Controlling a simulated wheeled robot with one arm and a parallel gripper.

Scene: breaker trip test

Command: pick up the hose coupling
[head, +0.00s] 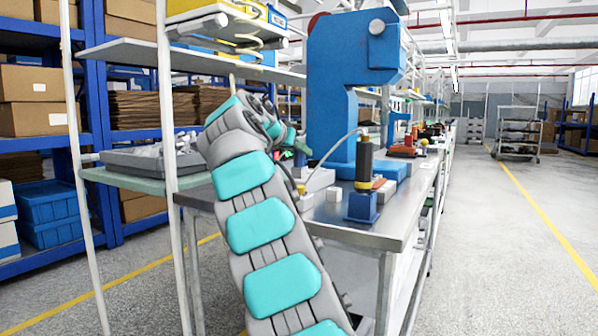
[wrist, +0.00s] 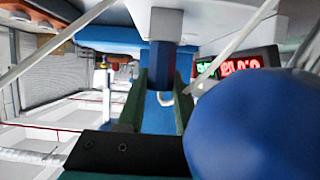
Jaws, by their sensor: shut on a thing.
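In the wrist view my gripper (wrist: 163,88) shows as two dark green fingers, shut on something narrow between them. A blue strip and a small pale ring show in that gap; I cannot make out the full shape of the hose coupling there. A large smooth blue rounded thing (wrist: 250,130), very close to the camera, covers the lower right.
A big blue press (head: 340,75) stands on the steel bench (head: 395,222), with a pale hose (head: 340,143) in front of it. A blue-based post (head: 362,205) stands near the front edge. A display (wrist: 240,66) with red digits is at right. The right aisle is free.

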